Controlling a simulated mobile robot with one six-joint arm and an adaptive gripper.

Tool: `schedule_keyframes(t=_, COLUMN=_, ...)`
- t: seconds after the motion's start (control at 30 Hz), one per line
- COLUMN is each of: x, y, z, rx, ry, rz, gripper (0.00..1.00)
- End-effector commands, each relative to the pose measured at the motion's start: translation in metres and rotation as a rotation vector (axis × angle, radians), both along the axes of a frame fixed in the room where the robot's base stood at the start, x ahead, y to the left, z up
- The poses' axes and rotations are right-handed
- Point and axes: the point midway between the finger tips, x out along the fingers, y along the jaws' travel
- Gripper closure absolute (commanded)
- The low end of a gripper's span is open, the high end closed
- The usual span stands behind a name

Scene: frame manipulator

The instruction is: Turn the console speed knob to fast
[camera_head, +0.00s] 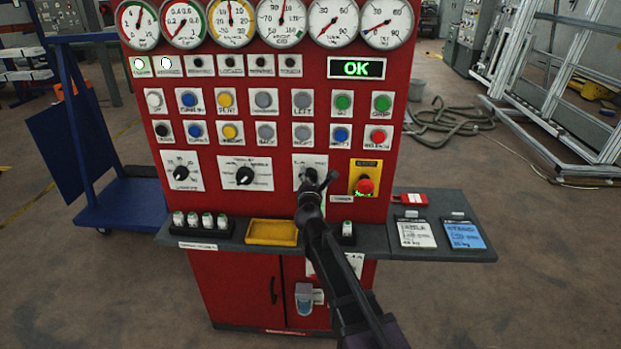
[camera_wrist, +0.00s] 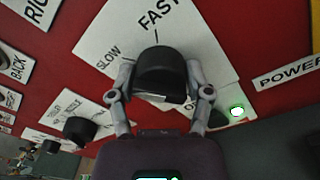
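The speed knob (camera_wrist: 160,70) is a black knob on a white plate (camera_wrist: 110,40) marked SLOW and FAST. In the head view, its plate (camera_head: 300,161) is on the red console, and my gripper partly covers the knob. In the wrist view, my gripper (camera_wrist: 160,72) has one finger on each side of the knob. Both fingertips appear to touch its sides. The knob's body lies just below the FAST mark in that picture. Its pointer line is not clear, so I cannot tell its exact setting. My gripper (camera_head: 317,184) also shows in the head view.
The red emergency button (camera_head: 365,185) on its yellow plate is just right of my gripper. Two more dials (camera_head: 244,174) are to the left. A grey shelf (camera_head: 400,205) juts out below, with a yellow tray (camera_head: 271,232). A lit OK display (camera_head: 356,68) is above.

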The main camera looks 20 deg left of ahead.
Motion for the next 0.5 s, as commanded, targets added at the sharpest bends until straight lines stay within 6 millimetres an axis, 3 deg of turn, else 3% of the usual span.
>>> schedule_keyframes(t=0.03, x=0.0008, y=-0.0003, z=0.0000, rx=0.000, ry=0.000, rz=-0.001, gripper=0.76)
schedule_keyframes(t=0.07, x=0.0008, y=-0.0003, z=0.0000, rx=0.000, ry=0.000, rz=-0.001, gripper=0.83)
schedule_keyframes(t=0.5, x=0.0017, y=-0.0004, z=-0.0003, rx=0.043, ry=0.010, rz=-0.002, gripper=0.83)
